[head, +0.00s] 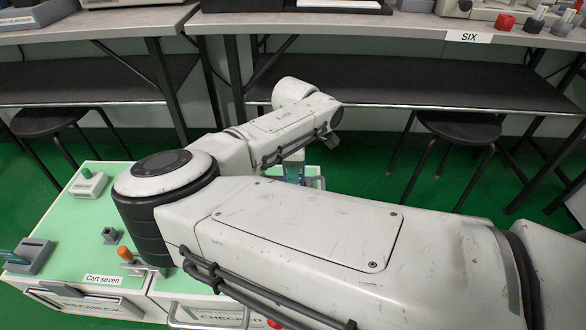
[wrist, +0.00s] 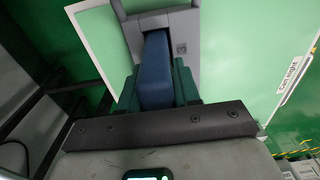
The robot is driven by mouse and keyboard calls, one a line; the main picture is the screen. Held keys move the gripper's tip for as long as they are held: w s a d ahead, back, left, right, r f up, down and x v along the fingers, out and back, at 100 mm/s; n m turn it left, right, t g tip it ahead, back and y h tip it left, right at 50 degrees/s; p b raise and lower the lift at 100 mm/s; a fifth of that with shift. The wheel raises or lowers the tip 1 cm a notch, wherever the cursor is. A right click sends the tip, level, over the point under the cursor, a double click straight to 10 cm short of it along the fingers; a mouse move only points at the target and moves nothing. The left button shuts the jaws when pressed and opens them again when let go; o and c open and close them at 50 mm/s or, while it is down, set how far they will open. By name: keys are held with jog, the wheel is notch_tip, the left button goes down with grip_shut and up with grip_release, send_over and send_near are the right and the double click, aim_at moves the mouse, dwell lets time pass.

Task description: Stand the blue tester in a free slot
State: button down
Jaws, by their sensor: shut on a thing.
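The blue tester (wrist: 154,65) is a long blue block in the wrist view, held between the two dark green fingers of my gripper (wrist: 157,88). My gripper is shut on it. A grey holder (wrist: 185,30) with a dark slot lies directly beyond the tester, on a pale green top. The tester's far end overlaps the slot's mouth in the picture; I cannot tell whether it is inside or only above it. In the head view my arm hides most of the gripper, and a small blue part shows below the wrist.
Benches and black stools (head: 458,125) stand behind.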

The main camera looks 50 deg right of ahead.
jog(key=shift+f+b, duration=0.3)
jog(key=shift+f, duration=0.75)
jog(key=c, duration=0.7)
grip_release()
notch_tip(320, 180, up, 11)
jog(key=p, duration=0.5)
jog(key=shift+s+f, duration=0.1)
